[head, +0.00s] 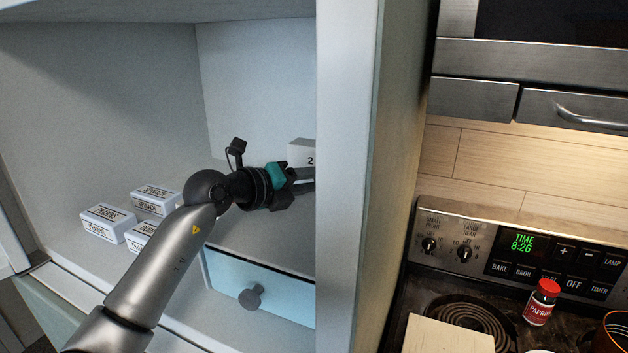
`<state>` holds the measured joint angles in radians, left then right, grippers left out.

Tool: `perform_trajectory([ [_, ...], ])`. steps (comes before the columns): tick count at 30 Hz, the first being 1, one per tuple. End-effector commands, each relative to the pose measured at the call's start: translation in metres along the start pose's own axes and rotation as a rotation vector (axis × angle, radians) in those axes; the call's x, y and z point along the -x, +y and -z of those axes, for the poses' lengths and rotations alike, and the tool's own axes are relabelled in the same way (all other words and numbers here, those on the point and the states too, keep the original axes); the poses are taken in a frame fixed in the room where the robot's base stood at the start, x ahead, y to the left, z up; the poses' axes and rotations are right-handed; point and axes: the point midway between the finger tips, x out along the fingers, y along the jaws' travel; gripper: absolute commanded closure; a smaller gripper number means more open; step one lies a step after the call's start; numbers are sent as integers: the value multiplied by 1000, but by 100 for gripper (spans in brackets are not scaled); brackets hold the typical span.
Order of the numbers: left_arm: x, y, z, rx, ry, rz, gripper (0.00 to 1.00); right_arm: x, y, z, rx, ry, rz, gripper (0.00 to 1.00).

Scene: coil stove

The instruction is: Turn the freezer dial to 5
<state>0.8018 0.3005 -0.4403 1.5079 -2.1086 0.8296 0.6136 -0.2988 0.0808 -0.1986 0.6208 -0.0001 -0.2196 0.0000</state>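A small white block marked "2" (301,152) shows at the right side of the pale compartment, cut off by the upright panel edge; I take it for part of the freezer dial, but most of it is hidden. My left gripper (305,180) reaches into the compartment from the lower left, just below the block. Its fingertips pass behind the panel edge, so I cannot tell whether it touches anything or is open or shut. My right gripper is not in view.
Several white labelled food boxes (108,222) lie on the compartment floor. A blue drawer with a grey knob (252,297) is below. The upright panel (345,200) blocks the view. Right of it stand a stove control panel (515,245), a coil burner (462,315) and a paprika jar (541,303).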

Motion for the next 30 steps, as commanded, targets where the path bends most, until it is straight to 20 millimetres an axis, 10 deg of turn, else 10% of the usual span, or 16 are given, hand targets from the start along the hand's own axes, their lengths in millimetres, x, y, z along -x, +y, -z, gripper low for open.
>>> perform_trajectory([
  [30,0,-6,-1,-340,15,-162,100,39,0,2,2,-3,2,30],
])
